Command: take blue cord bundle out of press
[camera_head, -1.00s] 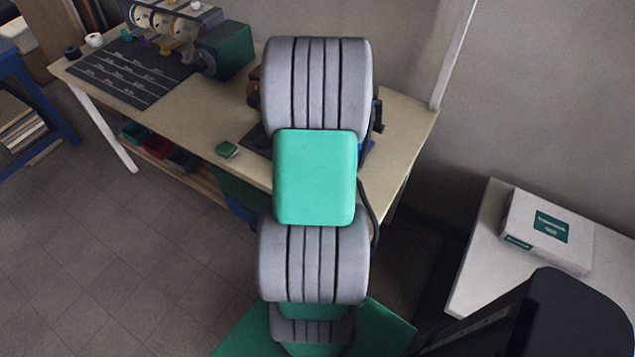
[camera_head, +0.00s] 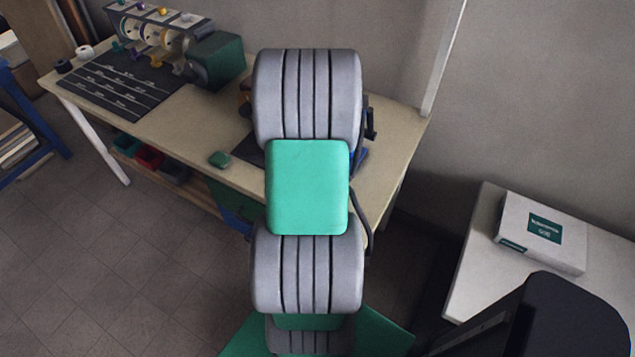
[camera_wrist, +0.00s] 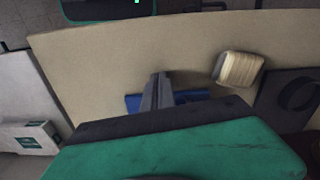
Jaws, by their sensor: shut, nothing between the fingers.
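In the wrist view my gripper (camera_wrist: 158,90) has its grey fingers together, with nothing seen between them, over the tan bench. A flat blue part (camera_wrist: 192,96) shows on both sides of the fingers. I cannot tell whether it belongs to the press or is the blue cord bundle. In the head view my own arm covers the middle of the bench and hides my gripper. A bit of blue (camera_head: 360,158) and a dark lever-like part (camera_head: 371,122) show at the arm's right edge. No cord bundle can be made out clearly.
A cream block (camera_wrist: 238,68) and a dark ring (camera_wrist: 297,94) lie right of my fingers. A white box (camera_head: 540,232) sits on a side table.

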